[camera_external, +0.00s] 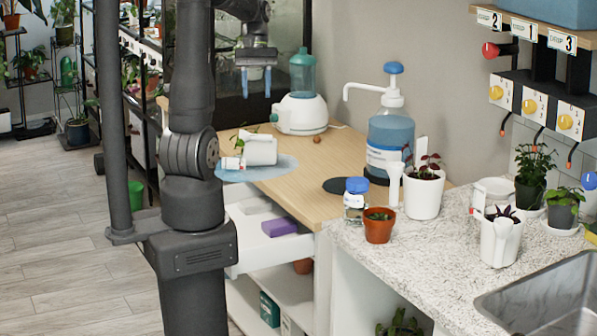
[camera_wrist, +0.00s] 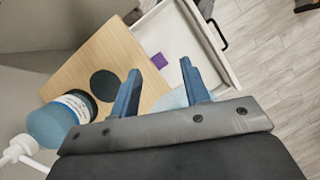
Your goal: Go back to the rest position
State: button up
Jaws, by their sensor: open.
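My gripper (camera_external: 256,82) hangs above the wooden tabletop (camera_external: 310,190) in the external view, in front of the glass cabinet. Its two blue fingers point down and stand apart with nothing between them. The wrist view also shows the gripper (camera_wrist: 159,72) open and empty, with the wooden top (camera_wrist: 125,60) and the open drawer (camera_wrist: 182,30) below. A white pot (camera_external: 261,150) with a green plant lies on its side on the blue round mat (camera_external: 280,169), below the gripper and apart from it. My arm hides part of the scene at the left.
A white and teal appliance (camera_external: 300,112) and a blue pump bottle (camera_external: 390,135) stand at the back of the tabletop. The drawer (camera_external: 250,240) is open and holds a purple block (camera_external: 280,227). Several potted plants stand on the granite counter (camera_external: 400,250) beside the sink (camera_external: 545,305).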

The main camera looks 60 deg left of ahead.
jog(key=shift+w+d+r, duration=0.1)
jog(key=shift+w+r, duration=0.05)
jog(key=shift+r, duration=0.8)
jog(key=shift+w+d+r, duration=0.1)
jog(key=shift+r, duration=0.9)
jog(key=shift+w+d+r, duration=0.1)
jog(key=shift+w+r, duration=0.05)
jog(key=shift+r, duration=0.8)
